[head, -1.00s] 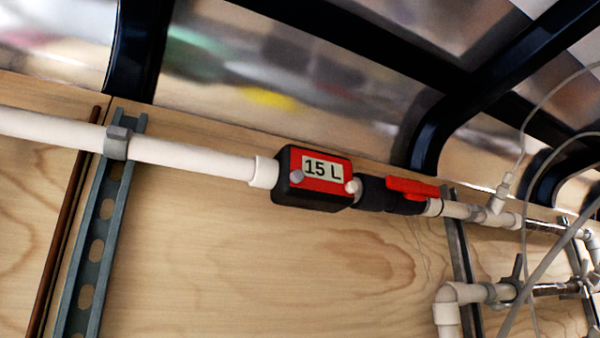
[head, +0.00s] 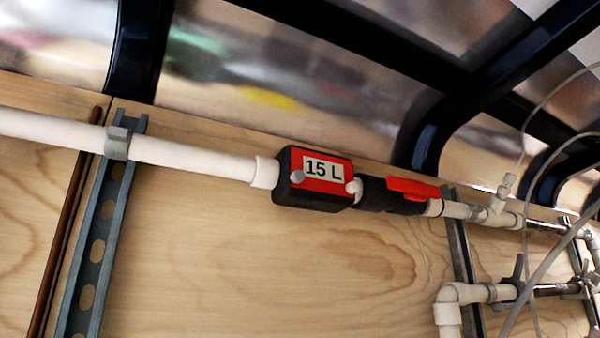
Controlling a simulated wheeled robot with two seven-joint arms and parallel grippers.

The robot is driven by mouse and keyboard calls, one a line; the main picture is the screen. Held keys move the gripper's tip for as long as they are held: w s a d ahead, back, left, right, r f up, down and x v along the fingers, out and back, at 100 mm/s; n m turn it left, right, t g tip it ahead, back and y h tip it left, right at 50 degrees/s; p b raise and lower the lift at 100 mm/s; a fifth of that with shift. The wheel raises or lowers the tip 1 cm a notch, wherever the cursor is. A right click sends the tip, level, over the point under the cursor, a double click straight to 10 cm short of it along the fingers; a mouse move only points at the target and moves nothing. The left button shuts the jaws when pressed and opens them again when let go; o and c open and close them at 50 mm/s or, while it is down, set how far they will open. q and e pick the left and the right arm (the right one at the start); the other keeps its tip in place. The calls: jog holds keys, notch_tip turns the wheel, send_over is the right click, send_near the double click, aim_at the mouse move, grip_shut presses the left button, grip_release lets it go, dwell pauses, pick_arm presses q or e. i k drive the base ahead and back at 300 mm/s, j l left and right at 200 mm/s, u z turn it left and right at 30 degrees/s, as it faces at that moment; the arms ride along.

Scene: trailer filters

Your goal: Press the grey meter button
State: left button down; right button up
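A red and black flow meter (head: 316,187) sits in line on the white pipe near the middle of the head view. Its display (head: 323,170) reads "15 L". A grey button (head: 297,177) is on the left of its red face, below and left of the display. A lighter, whitish knob (head: 354,186) is at the face's right side. Neither of my grippers shows in the head view, and nothing covers the meter.
The white pipe (head: 190,158) runs along a plywood wall (head: 250,270), held by a clamp on a slotted metal strut (head: 92,250). A red-handled valve (head: 413,189) is right of the meter. More pipes and thin tubes crowd the right side. Dark frame ribs (head: 137,50) arch above.

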aim_at(298, 176)
jog(key=k, duration=0.5)
jog(key=l+u, duration=0.15)
jog(key=l, duration=0.3)
jog(key=k+l+u, duration=0.15)
jog(key=l, duration=0.3)
jog(key=l+u, duration=0.15)
jog(key=l, duration=0.3)
jog(key=k+l+u, duration=0.15)
jog(key=l, duration=0.3)
jog(key=l+u, duration=0.15)
jog(key=l, duration=0.25)
jog(key=k+l+u, duration=0.15)
jog(key=l, duration=0.25)
jog(key=k+l+u, duration=0.15)
jog(key=l, duration=0.25)
jog(key=k, duration=0.1)
